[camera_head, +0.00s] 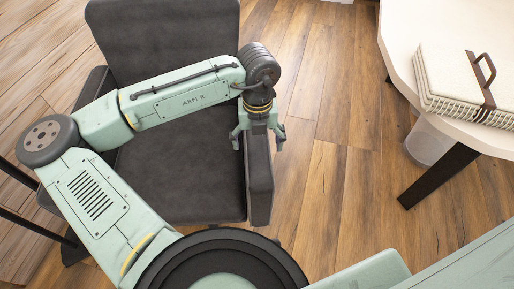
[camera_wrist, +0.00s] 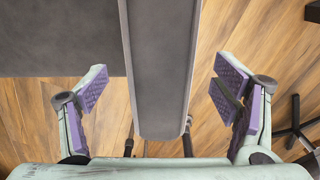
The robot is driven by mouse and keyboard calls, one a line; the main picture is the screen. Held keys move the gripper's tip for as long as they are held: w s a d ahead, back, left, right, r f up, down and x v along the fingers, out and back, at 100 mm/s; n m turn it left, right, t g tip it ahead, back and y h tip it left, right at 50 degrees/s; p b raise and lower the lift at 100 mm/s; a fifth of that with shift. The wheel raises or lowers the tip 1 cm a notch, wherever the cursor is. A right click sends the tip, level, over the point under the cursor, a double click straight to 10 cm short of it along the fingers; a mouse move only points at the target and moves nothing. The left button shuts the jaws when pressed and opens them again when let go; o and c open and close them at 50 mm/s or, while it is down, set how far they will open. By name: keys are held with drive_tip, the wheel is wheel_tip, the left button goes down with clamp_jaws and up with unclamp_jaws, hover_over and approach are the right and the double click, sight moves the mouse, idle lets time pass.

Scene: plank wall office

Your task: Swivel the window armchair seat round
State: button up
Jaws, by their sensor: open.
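The armchair (camera_head: 181,182) is dark grey, with a tall back at the top of the head view and armrests on both sides. My arm reaches across it and hides part of the seat and back. My gripper (camera_head: 258,143) points down over the right armrest (camera_head: 260,188). In the wrist view my gripper (camera_wrist: 162,105) is open, with one purple-padded finger on each side of the armrest (camera_wrist: 160,65). Gaps show between both fingers and the armrest, so the fingers look apart from it. The seat (camera_wrist: 60,40) lies left of the armrest in the wrist view.
A pale round-edged table (camera_head: 400,35) with a dark leg stands at the right, bearing a strapped cream stack (camera_head: 465,85). A light bin (camera_head: 428,146) is under it. Plank floor (camera_head: 335,120) is clear between chair and table. Plank wall (camera_head: 35,50) is at left.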

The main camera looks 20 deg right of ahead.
sight(258, 146)
drive_tip(key=shift+f, duration=1.95)
drive_tip(key=shift+c, duration=0.4)
drive_tip(key=c, duration=1.6)
drive_tip(key=shift+w, duration=0.15)
